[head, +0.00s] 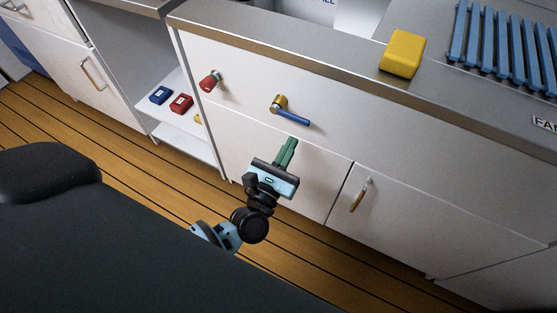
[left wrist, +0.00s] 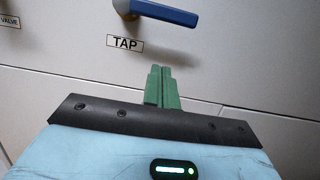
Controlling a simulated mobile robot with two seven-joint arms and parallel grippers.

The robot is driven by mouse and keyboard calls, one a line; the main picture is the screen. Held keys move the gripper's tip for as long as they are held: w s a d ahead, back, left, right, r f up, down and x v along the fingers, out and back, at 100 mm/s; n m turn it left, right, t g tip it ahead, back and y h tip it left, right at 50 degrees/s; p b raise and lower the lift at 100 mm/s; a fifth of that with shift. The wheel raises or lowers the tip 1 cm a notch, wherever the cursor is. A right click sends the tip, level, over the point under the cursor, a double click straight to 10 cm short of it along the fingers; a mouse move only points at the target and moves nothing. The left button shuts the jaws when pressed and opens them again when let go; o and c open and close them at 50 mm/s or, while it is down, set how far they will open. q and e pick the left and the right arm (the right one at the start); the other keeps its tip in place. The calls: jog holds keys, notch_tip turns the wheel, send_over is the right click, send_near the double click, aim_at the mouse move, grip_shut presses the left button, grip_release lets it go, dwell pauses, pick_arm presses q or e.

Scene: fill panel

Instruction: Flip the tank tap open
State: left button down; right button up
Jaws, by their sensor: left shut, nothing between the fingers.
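The tank tap is a blue lever (head: 293,117) on a brass-coloured hub (head: 280,102), mounted on the white front panel below the counter. The lever points right and slightly down in the head view. In the left wrist view the blue lever (left wrist: 168,13) lies at the top, above a label reading TAP (left wrist: 125,43). My left gripper (head: 289,147) has green fingers, shut and empty, just below the lever in the head view. In the left wrist view the fingertips (left wrist: 160,70) are below the lever and apart from it in the picture. My right gripper is not in view.
A red knob (head: 209,82) is left of the tap; part of a VALVE label (left wrist: 9,20) shows. A yellow block (head: 402,54) and a blue slatted rack (head: 505,45) are on the counter. A cabinet handle (head: 360,195) sticks out lower right. An open shelf (head: 182,121) holds small boxes.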

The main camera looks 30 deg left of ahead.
aim_at(290, 115)
pick_arm(q)
jog(key=r+p, duration=0.1)
jog(key=r, duration=0.1)
jog(key=w+r+p, duration=0.1)
jog(key=r, duration=0.1)
jog(key=shift+r, duration=0.15)
dwell(0.4)
jog(key=shift+d+r+n, duration=0.1)
jog(key=shift+r+n, duration=0.05)
jog(key=shift+n, duration=0.45)
